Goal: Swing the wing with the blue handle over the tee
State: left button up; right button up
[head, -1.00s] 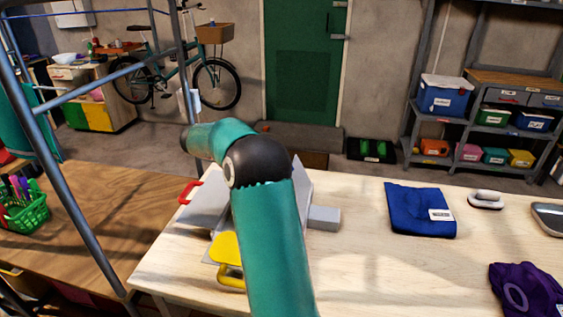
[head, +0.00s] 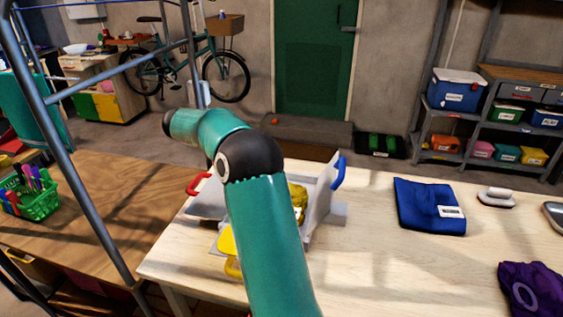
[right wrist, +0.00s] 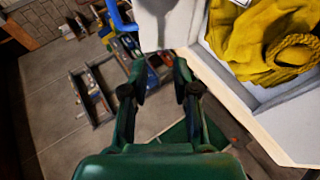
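The folding board (head: 212,210) is on the pale table, partly hidden by my arm. Its wing with the blue handle (head: 338,172) stands raised and tilted at the board's right side. The yellow tee (head: 298,197) lies beside this wing and shows in the right wrist view (right wrist: 270,40). In that view, my right gripper (right wrist: 160,72) has its fingers apart, with nothing seen held between them. The pale wing (right wrist: 165,22) is just beyond the fingertips; contact is unclear. The blue handle (right wrist: 118,18) is left of it. My left gripper is not seen.
A red handle (head: 198,184) is at the board's left and a yellow flap (head: 227,240) at its front. A folded blue cloth (head: 428,207) and purple cloth (head: 530,290) lie to the right. A green basket (head: 38,203) is on the left.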

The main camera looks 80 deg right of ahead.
jog(key=v, duration=0.6)
jog(key=shift+f, duration=0.1)
